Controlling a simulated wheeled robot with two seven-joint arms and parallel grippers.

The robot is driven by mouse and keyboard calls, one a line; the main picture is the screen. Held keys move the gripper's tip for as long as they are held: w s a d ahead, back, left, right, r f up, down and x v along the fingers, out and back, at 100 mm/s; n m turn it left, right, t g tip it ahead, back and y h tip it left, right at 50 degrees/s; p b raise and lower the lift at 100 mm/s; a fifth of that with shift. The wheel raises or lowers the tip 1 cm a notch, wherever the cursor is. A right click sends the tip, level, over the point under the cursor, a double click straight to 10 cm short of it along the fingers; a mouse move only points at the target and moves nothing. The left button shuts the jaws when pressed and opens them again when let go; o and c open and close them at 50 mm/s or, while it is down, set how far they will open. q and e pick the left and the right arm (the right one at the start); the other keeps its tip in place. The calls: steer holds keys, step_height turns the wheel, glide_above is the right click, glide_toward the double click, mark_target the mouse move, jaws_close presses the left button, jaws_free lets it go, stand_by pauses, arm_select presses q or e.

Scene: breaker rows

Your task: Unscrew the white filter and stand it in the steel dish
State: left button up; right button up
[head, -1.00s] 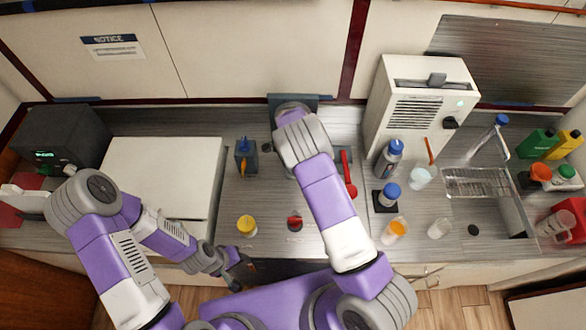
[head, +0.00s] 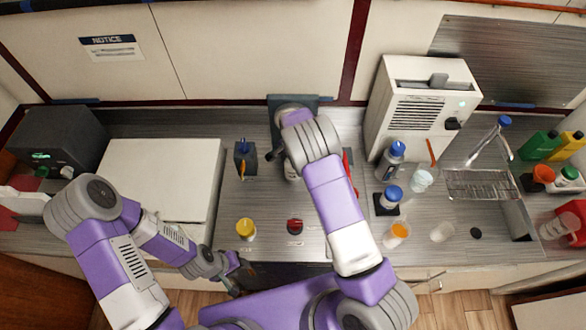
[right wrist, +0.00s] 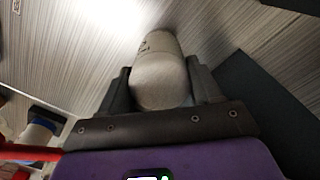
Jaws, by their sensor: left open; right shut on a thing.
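The white filter (right wrist: 160,80) is a pale cylinder held between the two dark fingers of my right gripper (right wrist: 163,92). In the head view, part of the filter (head: 291,171) shows to the left of my right forearm, below the dark wall mount (head: 278,103). My wrist covers much of the mount and gripper there. I cannot tell whether the filter is clear of the mount. My left gripper (head: 238,279) is open and empty near the counter's front edge. I cannot make out the steel dish; it may be hidden behind my right arm.
A yellow-lidded jar (head: 246,229) and a red-topped item (head: 295,226) stand at the front. Blue-capped bottles (head: 391,160) and cups are on the right. Bare counter lies between block and jar.

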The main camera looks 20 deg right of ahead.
steer(key=n+b, duration=0.2)
steer(key=n, duration=0.5)
steer(key=shift+f, duration=0.1)
steer(key=n+b, duration=0.1)
steer(key=n, duration=0.2)
steer(key=shift+n, duration=0.3)
steer(key=n, duration=0.2)
steer(key=shift+n+b, duration=0.3)
steer(key=shift+n, duration=0.1)
steer(key=o, duration=0.9)
